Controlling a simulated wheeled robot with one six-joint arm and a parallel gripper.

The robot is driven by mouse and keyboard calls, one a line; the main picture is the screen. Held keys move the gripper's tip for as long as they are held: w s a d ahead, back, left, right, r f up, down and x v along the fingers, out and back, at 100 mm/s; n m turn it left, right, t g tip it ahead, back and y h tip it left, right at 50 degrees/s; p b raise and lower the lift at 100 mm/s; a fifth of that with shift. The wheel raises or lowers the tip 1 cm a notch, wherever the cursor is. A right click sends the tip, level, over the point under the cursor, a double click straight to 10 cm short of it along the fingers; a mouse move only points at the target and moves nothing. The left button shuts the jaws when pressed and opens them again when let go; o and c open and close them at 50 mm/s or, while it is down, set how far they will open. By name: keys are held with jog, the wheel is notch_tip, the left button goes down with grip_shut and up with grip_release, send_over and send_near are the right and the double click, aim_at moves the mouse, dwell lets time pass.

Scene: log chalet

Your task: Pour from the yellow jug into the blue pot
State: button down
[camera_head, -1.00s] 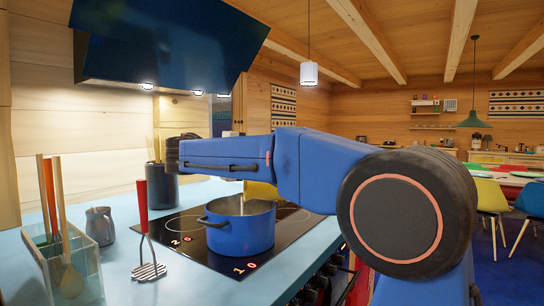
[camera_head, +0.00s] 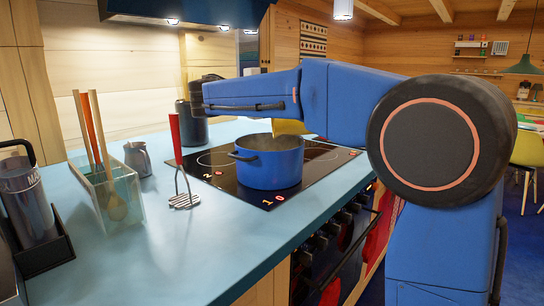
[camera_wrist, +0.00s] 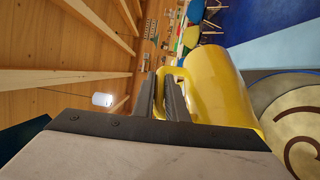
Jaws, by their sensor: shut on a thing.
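The blue pot (camera_head: 270,168) stands upright on the black hob, its mouth open. The yellow jug (camera_head: 290,127) shows only as a small patch over the pot's far rim, mostly hidden behind my arm. In the wrist view the jug (camera_wrist: 222,88) is large and strongly tilted, close to lying on its side. My gripper (camera_wrist: 166,98) is shut on the jug's handle. A beige surface with a brown curve, apparently inside the pot (camera_wrist: 262,92), shows beyond the jug. I cannot tell whether anything is flowing.
A red-handled masher (camera_head: 182,170) stands left of the pot. A clear utensil holder (camera_head: 120,190), a small grey pitcher (camera_head: 138,158) and a black caddy (camera_head: 45,250) with a dark container are farther left. The front of the light blue counter (camera_head: 200,250) is clear.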

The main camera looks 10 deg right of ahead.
jog(key=shift+r+m+g+y, duration=0.3)
jog(key=shift+r+m+y, duration=0.3)
jog(key=shift+r+y, duration=1.2)
jog(key=shift+r+h, duration=0.25)
jog(key=shift+h, duration=0.05)
